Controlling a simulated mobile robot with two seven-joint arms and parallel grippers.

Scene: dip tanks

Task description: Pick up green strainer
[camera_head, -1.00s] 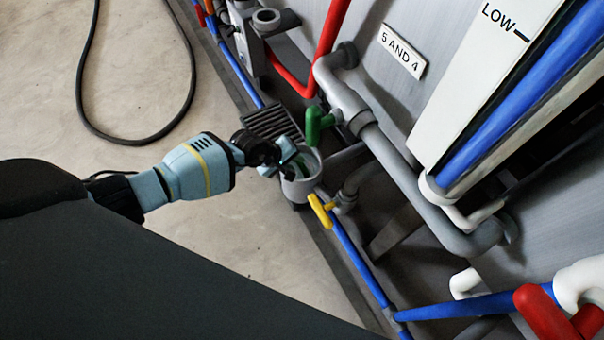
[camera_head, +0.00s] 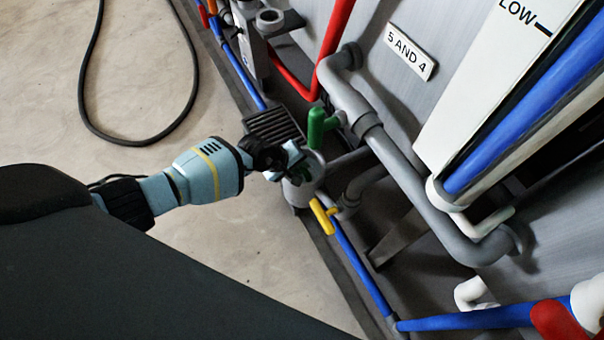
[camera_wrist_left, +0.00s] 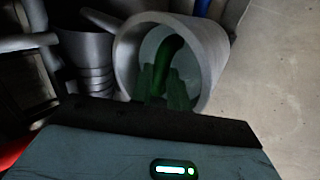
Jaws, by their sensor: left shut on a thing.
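The green strainer (camera_wrist_left: 170,52) shows in the left wrist view as a curved dark green piece inside a grey round cup (camera_wrist_left: 126,62). My left gripper (camera_wrist_left: 164,84) reaches into the cup mouth and is shut on the strainer's near end. The cup also shows in the head view (camera_head: 299,192), below the green valve. There my left gripper (camera_head: 290,164) covers the cup's opening and hides most of the strainer. My right gripper is in neither view.
A green valve handle (camera_head: 317,126) stands just above the cup and a yellow handle (camera_head: 322,216) just below it. A dark grate (camera_head: 274,124) lies behind. Grey pipes (camera_head: 395,185) run close on the right. Open floor (camera_head: 230,240) lies to the left.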

